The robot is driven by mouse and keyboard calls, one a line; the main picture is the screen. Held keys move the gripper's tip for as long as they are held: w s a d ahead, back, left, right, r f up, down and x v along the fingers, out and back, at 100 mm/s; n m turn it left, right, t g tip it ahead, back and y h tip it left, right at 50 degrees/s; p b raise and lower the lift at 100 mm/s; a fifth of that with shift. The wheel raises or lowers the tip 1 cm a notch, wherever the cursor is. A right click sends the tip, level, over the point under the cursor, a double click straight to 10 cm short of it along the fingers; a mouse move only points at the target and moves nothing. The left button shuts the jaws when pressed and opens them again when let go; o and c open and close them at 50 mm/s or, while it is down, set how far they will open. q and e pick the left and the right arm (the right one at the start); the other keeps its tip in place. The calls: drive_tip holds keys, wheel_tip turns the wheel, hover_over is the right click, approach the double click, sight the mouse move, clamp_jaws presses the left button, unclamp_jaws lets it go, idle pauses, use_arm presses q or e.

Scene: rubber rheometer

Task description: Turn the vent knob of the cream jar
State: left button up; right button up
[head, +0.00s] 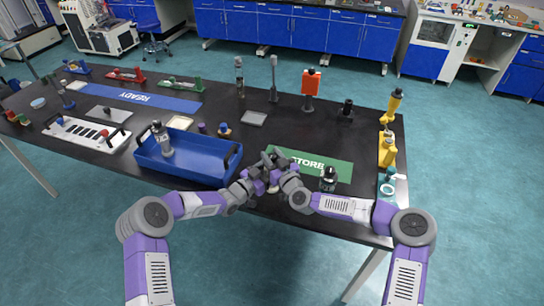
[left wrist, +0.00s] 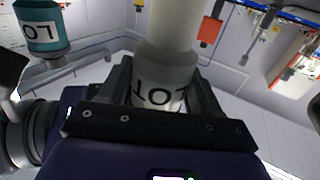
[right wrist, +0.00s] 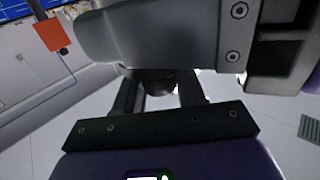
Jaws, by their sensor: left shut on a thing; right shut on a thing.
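The cream jar (left wrist: 165,75), pale and marked LOT, stands between the fingers of my left gripper (left wrist: 163,95) in the left wrist view. That gripper is shut on it. In the head view, my left gripper (head: 258,182) and right gripper (head: 277,168) meet at the green STORE mat (head: 335,168), hiding most of the jar. In the right wrist view, my right gripper (right wrist: 157,92) is shut on a small dark round part, apparently the vent knob (right wrist: 155,82). A large grey body, probably my other gripper, covers much of that view, so the knob's angle cannot be told.
A blue tray (head: 190,172) holding a grey-and-white vessel (head: 161,139) stands left of my grippers. A dark-topped jar (head: 328,179) stands close to the right. Yellow equipment (head: 387,150) lines the right edge.

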drive_tip(key=shift+a+m+t+h, duration=0.2)
drive_tip(key=shift+m+t+h, duration=0.4)
drive_tip(key=shift+m+h, duration=0.65)
drive_tip(key=shift+d+m+h, duration=0.2)
drive_tip(key=shift+m+h, duration=0.05)
drive_tip(key=shift+h, duration=0.7)
drive_tip(key=o, duration=0.9)
drive_tip(key=shift+o, duration=0.2)
drive_tip(key=shift+s, duration=0.1)
drive_tip(key=v, duration=1.1)
drive_tip(key=shift+s+f, duration=0.2)
drive_tip(key=shift+s, duration=0.2)
